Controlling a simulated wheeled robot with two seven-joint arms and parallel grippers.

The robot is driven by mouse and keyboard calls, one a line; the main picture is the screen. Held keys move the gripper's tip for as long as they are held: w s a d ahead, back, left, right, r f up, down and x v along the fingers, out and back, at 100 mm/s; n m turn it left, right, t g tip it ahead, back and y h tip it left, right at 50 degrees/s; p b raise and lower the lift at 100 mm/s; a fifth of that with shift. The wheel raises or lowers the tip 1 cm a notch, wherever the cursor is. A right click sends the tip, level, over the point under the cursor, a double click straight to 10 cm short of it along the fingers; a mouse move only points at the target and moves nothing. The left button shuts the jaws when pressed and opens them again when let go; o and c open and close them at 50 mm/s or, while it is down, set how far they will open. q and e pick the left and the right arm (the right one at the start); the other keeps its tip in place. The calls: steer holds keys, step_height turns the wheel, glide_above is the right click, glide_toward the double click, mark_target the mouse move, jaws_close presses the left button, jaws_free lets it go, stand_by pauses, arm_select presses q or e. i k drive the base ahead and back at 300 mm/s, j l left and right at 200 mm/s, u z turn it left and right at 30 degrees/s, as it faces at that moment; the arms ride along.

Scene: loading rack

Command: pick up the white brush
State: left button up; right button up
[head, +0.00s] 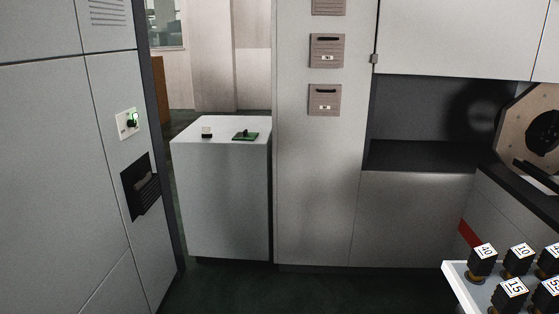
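A small white object with a dark lower part (207,132) stands on the left part of the top of a white box-shaped cabinet (221,200). It may be the white brush, but it is too small to tell for sure. Neither of my grippers shows in the head view, and nothing is seen touching the object.
A green item with a dark part (245,135) lies right of the small white object. Grey panels (70,170) stand at left and a tall panel (315,190) at right. A white tray with black numbered weights (482,262) is at lower right. Dark floor (240,290) is clear before the cabinet.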

mark_target(205, 133)
steer(key=i, duration=1.45)
steer(key=i+l+u, duration=0.2)
steer(key=i, duration=0.25)
steer(key=i+l+u, duration=0.2)
steer(key=i, duration=0.25)
steer(key=i+l+u, duration=0.15)
steer(key=i, duration=0.3)
steer(key=i+l+u, duration=0.1)
steer(key=i+l, duration=0.15)
steer(key=i+l+u, duration=0.1)
steer(key=l, duration=0.35)
steer(key=i, duration=0.1)
